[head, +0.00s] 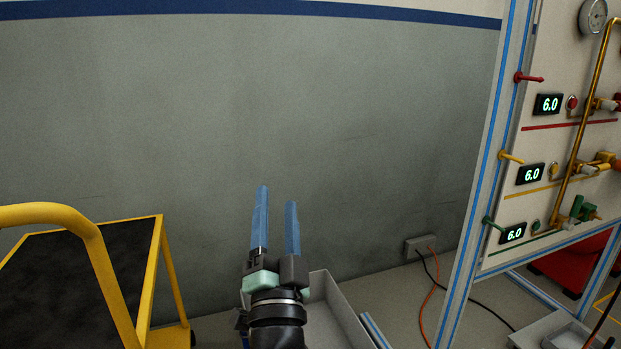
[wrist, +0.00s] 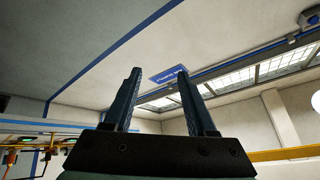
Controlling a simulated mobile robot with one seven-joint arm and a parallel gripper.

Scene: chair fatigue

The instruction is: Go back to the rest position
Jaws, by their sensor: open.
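My gripper (head: 277,210) has two blue fingers and points up in front of the grey wall in the head view. The fingers stand apart with nothing between them. In the wrist view my gripper (wrist: 160,95) also shows open and empty, with the ceiling and upper wall behind it. Nothing touches the fingers in either view.
A cart with a yellow frame (head: 95,262) stands at the left. A test panel (head: 560,130) with displays reading 6.0, coloured knobs and pipes stands at the right. A grey tray (head: 345,312) lies low behind my arm. Cables (head: 432,285) run on the floor from a wall socket.

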